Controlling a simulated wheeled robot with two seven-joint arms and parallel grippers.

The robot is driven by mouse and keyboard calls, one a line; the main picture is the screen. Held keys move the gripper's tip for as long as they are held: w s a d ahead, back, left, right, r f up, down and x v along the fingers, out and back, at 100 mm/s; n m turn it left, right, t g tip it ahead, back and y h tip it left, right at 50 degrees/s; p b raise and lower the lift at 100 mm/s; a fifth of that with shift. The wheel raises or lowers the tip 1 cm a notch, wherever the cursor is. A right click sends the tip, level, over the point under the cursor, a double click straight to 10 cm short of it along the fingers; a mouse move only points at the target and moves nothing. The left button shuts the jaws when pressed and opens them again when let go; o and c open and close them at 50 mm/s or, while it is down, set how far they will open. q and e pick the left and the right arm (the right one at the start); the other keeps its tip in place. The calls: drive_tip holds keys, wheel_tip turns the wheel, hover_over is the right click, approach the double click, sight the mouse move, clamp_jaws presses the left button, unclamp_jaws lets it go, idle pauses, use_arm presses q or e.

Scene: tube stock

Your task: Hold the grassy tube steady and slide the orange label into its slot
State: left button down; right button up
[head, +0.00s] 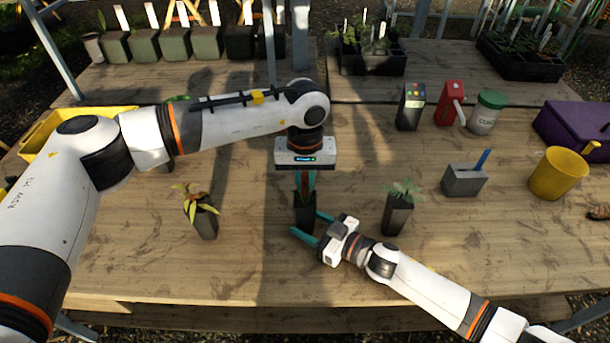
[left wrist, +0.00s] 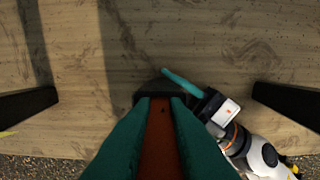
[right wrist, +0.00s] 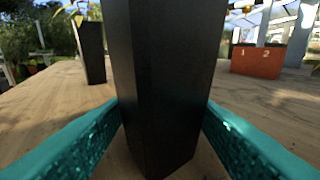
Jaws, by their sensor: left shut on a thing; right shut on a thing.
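The middle dark tube (head: 305,217) stands upright on the table; its top and any grass are mostly hidden under my left gripper (head: 305,190). That gripper points straight down and is shut on the orange label (left wrist: 160,145), directly above the tube's top. In the left wrist view the label's lower end meets the tube's dark rim (left wrist: 150,90); I cannot tell whether it is in the slot. My right gripper (head: 306,222) reaches in low from the right, shut on the tube. The right wrist view shows the tube (right wrist: 165,80) between the teal fingers.
A tube with red-yellow leaves (head: 205,222) stands to the left, one with grey-green leaves (head: 398,215) to the right. Further right are a grey block (head: 463,182) and a yellow pot (head: 556,175). An orange block marked 1 and 2 (right wrist: 255,62) shows in the right wrist view.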

use_arm(q)
drive_tip(key=shift+f, duration=0.35)
idle(0.3)
drive_tip(key=c, duration=1.3)
unclamp_jaws()
drive_tip(key=shift+c, duration=0.2)
wheel_tip(320, 180, up, 12)
use_arm(e)
drive_tip(key=o, duration=0.8)
drive_tip(key=shift+o, duration=0.2)
